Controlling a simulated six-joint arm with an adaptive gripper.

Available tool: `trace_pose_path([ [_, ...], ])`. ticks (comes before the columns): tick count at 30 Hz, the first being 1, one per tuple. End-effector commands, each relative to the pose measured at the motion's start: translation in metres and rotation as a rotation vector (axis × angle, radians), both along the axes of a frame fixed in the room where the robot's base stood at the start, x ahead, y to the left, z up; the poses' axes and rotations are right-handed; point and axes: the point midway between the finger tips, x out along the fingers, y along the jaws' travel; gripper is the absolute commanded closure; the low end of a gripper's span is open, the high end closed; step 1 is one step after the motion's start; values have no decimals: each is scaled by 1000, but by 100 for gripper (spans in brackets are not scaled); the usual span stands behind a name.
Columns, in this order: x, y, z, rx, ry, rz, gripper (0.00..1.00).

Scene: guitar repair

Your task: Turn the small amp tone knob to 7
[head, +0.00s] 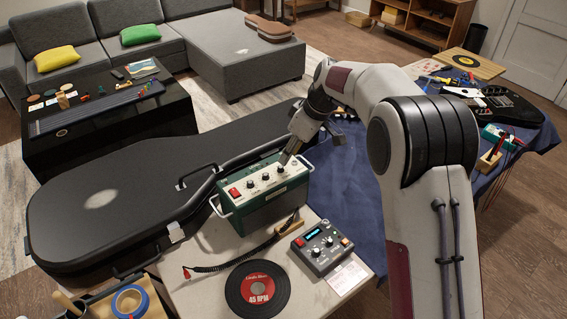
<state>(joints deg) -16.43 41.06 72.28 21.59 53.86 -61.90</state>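The small amp (270,208) is a green box with a pale control panel on top and a handle at its left end. It stands on the pale worktop in the middle of the head view. A red switch sits at the panel's left end, with a row of small dark knobs (265,177) to its right. My gripper (284,159) points down at the right end of this row, at or just above the rightmost knob. I cannot tell whether it touches the knob. The fingers are too small to tell whether they are open or shut. The knob markings are unreadable.
A black guitar case (110,200) lies left of the amp. In front are a grey pedal (322,249) and a record with a red label (257,287).

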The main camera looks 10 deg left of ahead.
Motion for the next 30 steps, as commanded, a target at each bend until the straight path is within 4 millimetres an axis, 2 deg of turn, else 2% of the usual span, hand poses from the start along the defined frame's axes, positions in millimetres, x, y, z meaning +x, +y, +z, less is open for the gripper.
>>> trace_pose_path([
  [13, 7, 18, -46, 0, 3, 0, 71],
  [19, 8, 21, -54, 0, 3, 1, 71],
  [28, 9, 21, -55, 0, 2, 1, 71],
  [30, 9, 21, -55, 0, 2, 1, 89],
])
